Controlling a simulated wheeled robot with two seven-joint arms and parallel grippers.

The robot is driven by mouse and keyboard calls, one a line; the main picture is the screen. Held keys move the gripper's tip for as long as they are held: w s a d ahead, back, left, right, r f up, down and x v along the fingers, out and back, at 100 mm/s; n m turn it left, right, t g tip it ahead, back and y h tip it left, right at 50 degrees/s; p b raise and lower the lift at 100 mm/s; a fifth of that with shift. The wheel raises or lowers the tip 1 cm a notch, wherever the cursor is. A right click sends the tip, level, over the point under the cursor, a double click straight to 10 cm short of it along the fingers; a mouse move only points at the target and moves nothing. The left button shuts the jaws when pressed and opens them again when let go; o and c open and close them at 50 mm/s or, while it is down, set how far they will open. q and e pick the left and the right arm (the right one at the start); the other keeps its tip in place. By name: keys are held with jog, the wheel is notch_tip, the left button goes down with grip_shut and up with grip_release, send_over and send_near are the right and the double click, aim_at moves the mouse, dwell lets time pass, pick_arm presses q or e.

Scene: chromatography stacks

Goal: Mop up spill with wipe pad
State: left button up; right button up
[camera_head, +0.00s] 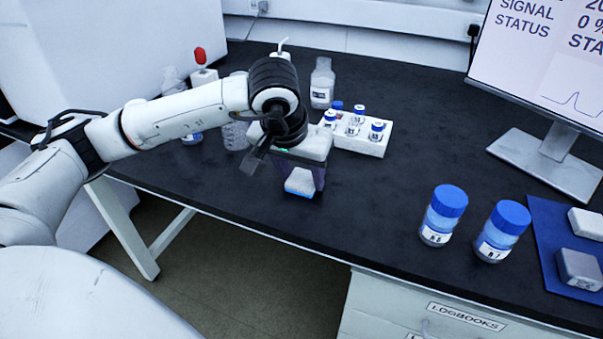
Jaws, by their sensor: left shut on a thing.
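My left gripper (303,178) is low over the black bench, left of the middle of the view. It is shut on a small white block with a blue underside, which looks like the wipe pad (299,183). The pad is at or just above the bench top; I cannot tell whether it touches. The gripper body hides part of the pad and the bench behind it. I cannot make out a spill; it may be under or behind the pad. My right gripper is not in view.
A white rack (371,146) of blue-capped vials stands just right of the gripper, with a clear bottle (322,84) behind. Two blue-capped bottles, one (443,215) beside the other (502,231), stand front right. A blue mat (547,232) and monitor (548,60) are at right. The centre bench is clear.

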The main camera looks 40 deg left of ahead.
pick_arm(q)
jog(key=shift+r+p, duration=0.35)
jog(key=shift+r, duration=0.15)
notch_tip(320, 180, up, 6)
jog(key=p, duration=0.4)
